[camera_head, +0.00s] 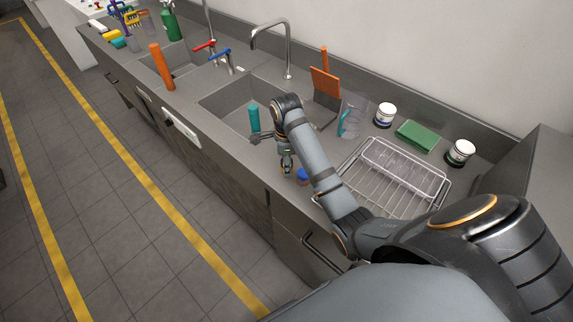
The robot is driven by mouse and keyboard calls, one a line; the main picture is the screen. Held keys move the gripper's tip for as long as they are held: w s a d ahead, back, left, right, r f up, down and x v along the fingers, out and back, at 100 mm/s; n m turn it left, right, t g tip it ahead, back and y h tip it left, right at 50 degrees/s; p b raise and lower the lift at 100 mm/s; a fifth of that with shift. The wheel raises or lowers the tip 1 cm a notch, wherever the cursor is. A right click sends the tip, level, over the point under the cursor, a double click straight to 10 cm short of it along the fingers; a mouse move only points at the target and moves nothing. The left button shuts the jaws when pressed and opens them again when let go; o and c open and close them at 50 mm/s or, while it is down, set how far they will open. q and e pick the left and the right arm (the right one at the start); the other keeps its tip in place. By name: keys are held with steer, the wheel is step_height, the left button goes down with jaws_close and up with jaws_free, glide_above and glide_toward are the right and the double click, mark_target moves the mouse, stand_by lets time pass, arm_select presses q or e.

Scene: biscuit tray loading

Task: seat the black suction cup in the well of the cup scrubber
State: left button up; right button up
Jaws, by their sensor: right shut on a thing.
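My right gripper (287,164) points down over the counter's front strip, between the sink basin and the wire rack. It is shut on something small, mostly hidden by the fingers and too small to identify. I cannot make out the black suction cup for certain. A teal upright cylinder (253,117) shows at the basin, left of the gripper, with a dark part by its foot. An orange upright cylinder (162,66) stands farther left by the other basin. I cannot tell which is the cup scrubber, and no well shows.
A blue round thing (303,176) is close right of the gripper, partly behind my arm. A wire rack (439,196) holds a clear tray. Jars (385,116), a green sponge (416,136) and a clear jug (351,115) stand behind. A tap (287,52) rises behind the basin.

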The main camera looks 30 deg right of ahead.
steer(key=o, duration=1)
steer(key=shift+f, duration=0.25)
arm_select(q)
steer(key=shift+s+a+r, duration=0.1)
steer(key=shift+s+a, duration=0.2)
steer(key=shift+a, duration=0.1)
arm_select(e)
steer(key=shift+r, duration=0.1)
arm_select(q)
step_height(320, 180, up, 11)
steer(key=p, duration=1.1)
steer(key=shift+d+r, duration=0.15)
arm_select(e)
step_height(320, 180, up, 12)
steer(key=shift+r, duration=0.15)
